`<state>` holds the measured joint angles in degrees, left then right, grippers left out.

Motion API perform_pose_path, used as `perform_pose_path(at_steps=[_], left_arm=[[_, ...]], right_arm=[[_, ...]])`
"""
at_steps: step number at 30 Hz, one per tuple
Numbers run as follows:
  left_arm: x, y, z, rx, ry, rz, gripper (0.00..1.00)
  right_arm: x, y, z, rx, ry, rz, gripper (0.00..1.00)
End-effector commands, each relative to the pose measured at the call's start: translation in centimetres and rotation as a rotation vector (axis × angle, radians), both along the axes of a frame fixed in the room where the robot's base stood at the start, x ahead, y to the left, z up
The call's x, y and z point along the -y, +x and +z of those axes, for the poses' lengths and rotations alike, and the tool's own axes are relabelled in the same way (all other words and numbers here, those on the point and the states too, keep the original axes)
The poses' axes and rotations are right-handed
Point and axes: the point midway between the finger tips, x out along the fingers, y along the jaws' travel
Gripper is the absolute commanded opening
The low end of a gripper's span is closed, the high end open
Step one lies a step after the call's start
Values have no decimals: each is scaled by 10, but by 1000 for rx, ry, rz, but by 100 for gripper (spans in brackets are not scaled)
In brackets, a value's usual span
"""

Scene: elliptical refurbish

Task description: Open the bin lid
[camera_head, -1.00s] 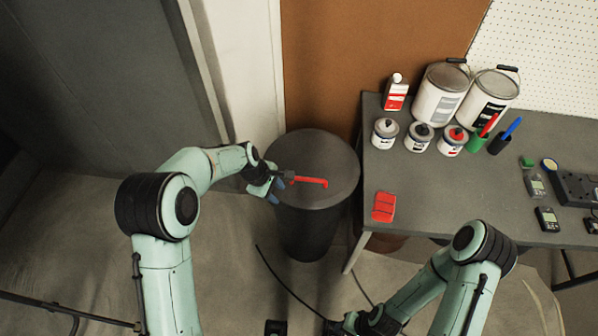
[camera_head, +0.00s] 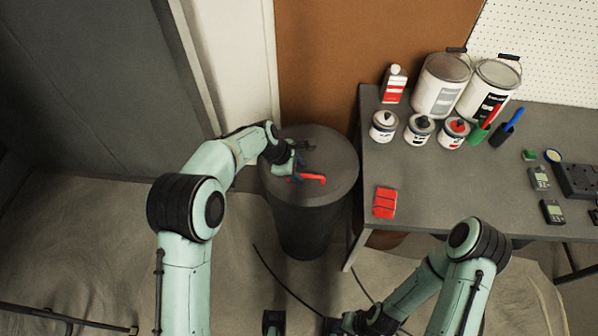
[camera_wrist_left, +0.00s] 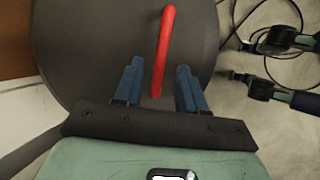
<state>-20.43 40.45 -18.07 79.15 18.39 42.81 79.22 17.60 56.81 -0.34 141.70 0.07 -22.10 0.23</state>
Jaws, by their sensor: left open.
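The bin (camera_head: 308,232) is a dark grey cylinder beside the table, with its flat round lid (camera_head: 330,150) closed. A red bar-like handle (camera_head: 314,179) lies across the lid. It also shows in the left wrist view (camera_wrist_left: 165,45). My left gripper (camera_head: 298,171) is over the lid at the handle. In the left wrist view my left gripper (camera_wrist_left: 158,78) is open, with one blue finger on each side of the red handle's near end. I cannot tell whether either finger touches it. My right gripper (camera_head: 345,324) is low at the bottom edge, partly cut off, its fingers unclear.
The grey table (camera_head: 440,190) stands right of the bin, holding paint cans (camera_head: 440,85), smaller tins and a red block (camera_head: 384,203) near its left edge. A wall and white door frame (camera_head: 235,60) are behind the bin. Thin black cables lie on the floor.

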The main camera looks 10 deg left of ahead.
Motion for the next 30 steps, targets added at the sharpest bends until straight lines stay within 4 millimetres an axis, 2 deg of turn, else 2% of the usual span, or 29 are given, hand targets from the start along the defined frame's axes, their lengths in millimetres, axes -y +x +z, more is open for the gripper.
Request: perform_pose_path(at_steps=[4,14,15,18,25,30], left_arm=[[4,2,-11,-1,0,1,40],[5,3,-13,1,0,1,40],[5,3,-13,1,0,1,27],[5,3,-13,1,0,1,0],[5,3,-11,1,0,0,0],[5,8,3,3,0,1,0]], right_arm=[[0,0,-1,0,0,0,43],[0,0,-1,0,0,0,43],[0,0,-1,0,0,0,43],[0,0,-1,0,0,0,43],[0,0,1,0,0,0,43],[0,5,15,6,0,0,43]])
